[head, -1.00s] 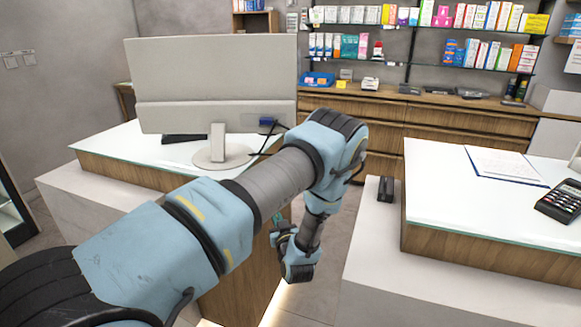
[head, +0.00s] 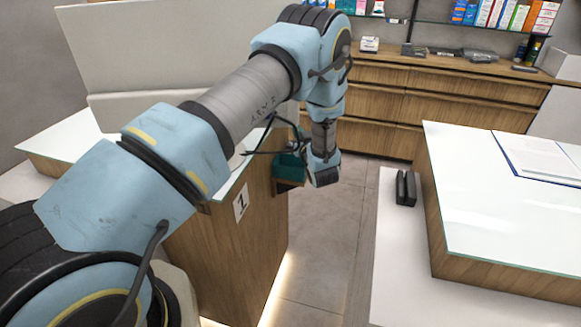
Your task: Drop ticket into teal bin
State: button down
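A teal bin (head: 289,166) sits on a small wooden ledge at the end of the left counter, partly behind my arm. The end of my arm, with my gripper (head: 326,182), hangs down just right of the bin, over the gap between the counters. My wrist hides the fingers, so I cannot see whether they are open or shut. I see no ticket in this view; anything in the fingers is hidden.
A left counter (head: 228,262) bears a monitor (head: 135,45) and a "1" sign (head: 241,202). The right counter (head: 500,205) bears a clipboard (head: 545,158). A black card-reader-like device (head: 405,188) stands on its lower ledge. Grey floor (head: 330,230) between them is clear.

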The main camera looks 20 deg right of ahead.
jog(key=shift+f+b, duration=1.1)
jog(key=shift+f, duration=1.5)
jog(key=c, duration=1)
grip_release()
jog(key=shift+s, duration=0.1)
jog(key=s+a+b, duration=0.1)
jog(key=s+b, duration=0.3)
jog(key=s, duration=0.6)
jog(key=shift+s+a, duration=0.2)
jog(key=shift+s, duration=0.1)
